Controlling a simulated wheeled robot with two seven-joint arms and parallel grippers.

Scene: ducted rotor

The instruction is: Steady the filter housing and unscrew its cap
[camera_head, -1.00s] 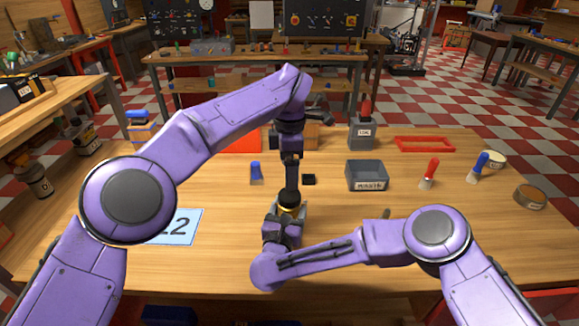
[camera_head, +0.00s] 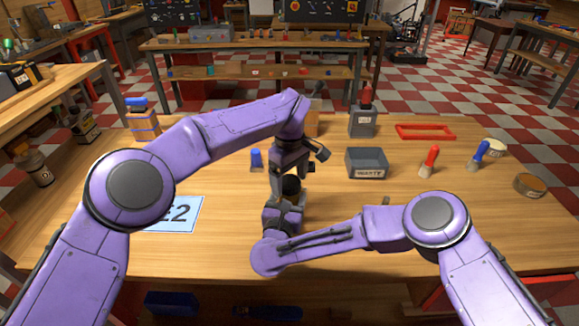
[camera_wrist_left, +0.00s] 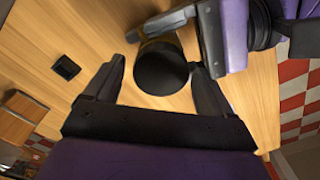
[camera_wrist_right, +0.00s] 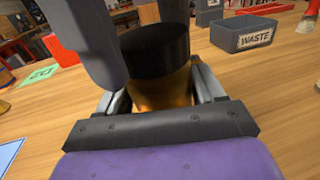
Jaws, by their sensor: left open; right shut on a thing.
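The filter housing has a black round cap (camera_wrist_right: 155,48) over an amber body (camera_wrist_right: 165,92) and stands upright on the bench. My right gripper (camera_wrist_right: 160,100) is shut on the amber body, below the cap. My left gripper (camera_wrist_left: 158,75) is open above the housing, with the cap (camera_wrist_left: 160,68) between its spread fingers. Part of the left gripper shows as a grey shape at the upper left of the right wrist view. In the head view the cap (camera_head: 291,186) shows between my two grippers, and the body is mostly hidden.
A grey waste bin (camera_head: 367,163) stands right of the housing, with a red brush (camera_head: 429,161) and a blue brush (camera_head: 479,155) beyond. A small black block (camera_wrist_left: 66,67) lies nearby. A blue marked sheet (camera_head: 174,214) lies to the left. The right front bench is fairly clear.

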